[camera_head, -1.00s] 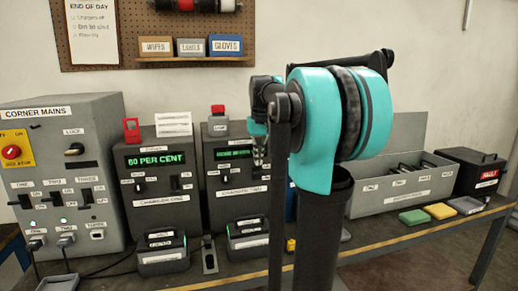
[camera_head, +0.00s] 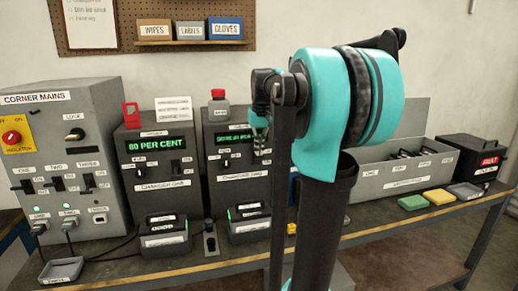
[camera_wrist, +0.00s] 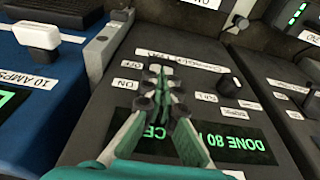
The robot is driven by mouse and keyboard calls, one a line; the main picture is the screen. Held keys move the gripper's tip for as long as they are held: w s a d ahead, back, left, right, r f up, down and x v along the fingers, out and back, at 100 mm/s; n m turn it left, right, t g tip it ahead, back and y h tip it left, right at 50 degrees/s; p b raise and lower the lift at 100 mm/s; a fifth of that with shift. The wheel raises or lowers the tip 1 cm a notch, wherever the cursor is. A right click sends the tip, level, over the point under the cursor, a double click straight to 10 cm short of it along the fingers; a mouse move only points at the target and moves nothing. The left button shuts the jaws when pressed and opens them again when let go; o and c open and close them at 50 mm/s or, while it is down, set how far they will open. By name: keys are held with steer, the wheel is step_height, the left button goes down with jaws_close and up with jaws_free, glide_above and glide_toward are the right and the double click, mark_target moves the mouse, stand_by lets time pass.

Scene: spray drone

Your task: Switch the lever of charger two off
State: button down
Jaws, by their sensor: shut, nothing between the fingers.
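Charger two (camera_head: 222,185) is a dark grey box with a green display, in the middle of the bench in the head view. In the wrist view its face (camera_wrist: 195,65) is upside down, with a display reading "DONE 80 PER CENT" and a black knob (camera_wrist: 230,86). ON and OFF labels (camera_wrist: 133,65) sit beside its lever area. My gripper (camera_wrist: 163,76) is shut and empty, its tips over the face right beside these labels. The tips cover the lever, so I cannot tell its position or whether they touch it. In the head view my gripper (camera_head: 261,155) is partly hidden by my arm.
Charger one (camera_head: 157,180) stands left of charger two, and the corner mains cabinet (camera_head: 55,150) farther left. A blue box marked "10 AMPS" (camera_wrist: 40,75) is close beside my gripper in the wrist view. A grey bin (camera_head: 385,185) and a black box (camera_head: 470,160) stand right.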

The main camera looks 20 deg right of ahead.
mark_target(261, 158)
steer(key=shift+s+f+t, duration=0.25)
steer(key=shift+s+t, duration=0.1)
steer(key=shift+t, duration=0.35)
steer(key=t, duration=0.1)
steer(key=s+f+t, duration=0.1)
steer(key=t, duration=0.1)
steer(key=shift+s+f, duration=0.2)
steer(key=shift+f, duration=0.05)
steer(key=f+t, duration=0.1)
steer(key=t, duration=0.1)
steer(key=f+t, duration=0.1)
steer(key=t, duration=0.1)
steer(key=shift+s+f, duration=0.1)
steer(key=shift+s, duration=0.3)
steer(key=shift+a+r, duration=0.1)
steer(key=shift+r, duration=0.7)
